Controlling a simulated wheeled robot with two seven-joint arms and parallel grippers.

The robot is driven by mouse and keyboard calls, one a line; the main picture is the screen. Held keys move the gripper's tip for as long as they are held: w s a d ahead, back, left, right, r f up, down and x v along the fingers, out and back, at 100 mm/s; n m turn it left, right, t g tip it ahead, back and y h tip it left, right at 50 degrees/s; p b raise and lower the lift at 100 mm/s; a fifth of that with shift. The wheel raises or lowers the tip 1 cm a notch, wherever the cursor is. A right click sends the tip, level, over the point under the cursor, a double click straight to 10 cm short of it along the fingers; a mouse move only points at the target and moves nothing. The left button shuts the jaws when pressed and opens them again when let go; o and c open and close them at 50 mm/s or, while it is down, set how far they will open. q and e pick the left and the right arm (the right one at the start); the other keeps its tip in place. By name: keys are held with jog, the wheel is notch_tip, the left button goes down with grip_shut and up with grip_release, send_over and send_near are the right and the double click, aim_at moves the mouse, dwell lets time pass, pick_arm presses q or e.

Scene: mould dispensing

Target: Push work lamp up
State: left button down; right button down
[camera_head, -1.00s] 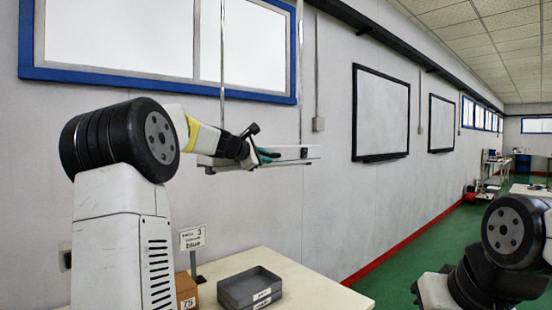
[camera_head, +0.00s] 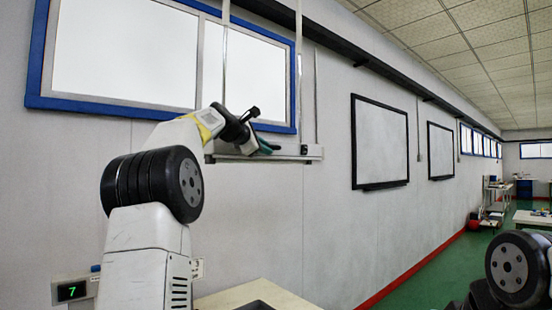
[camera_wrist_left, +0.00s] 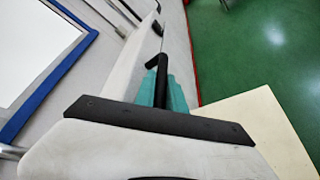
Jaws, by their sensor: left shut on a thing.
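The work lamp (camera_head: 298,151) is a long pale bar that hangs level from thin vertical rods in front of the wall, just below the window's lower edge. My left gripper (camera_head: 260,147), with black and teal fingers, is at the left part of the lamp and shut on it. In the left wrist view the fingers (camera_wrist_left: 162,82) lie against the pale lamp bar (camera_wrist_left: 136,68); the exact contact is partly hidden. My right gripper is out of view.
A blue-framed window (camera_head: 120,55) is on the wall behind the lamp. A pale table (camera_head: 240,293) is below. Whiteboards (camera_head: 380,142) hang to the right. A small display showing a green 7 (camera_head: 72,291) is at lower left.

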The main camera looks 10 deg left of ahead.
pick_arm(q)
jog(key=shift+s+r, duration=0.1)
jog(key=shift+r, duration=0.35)
jog(key=c, duration=1.7)
grip_release()
jog(key=o, duration=0.3)
jog(key=shift+f, duration=0.1)
jog(key=v, duration=0.7)
jog(key=shift+s, duration=0.25)
jog(key=shift+a, duration=0.1)
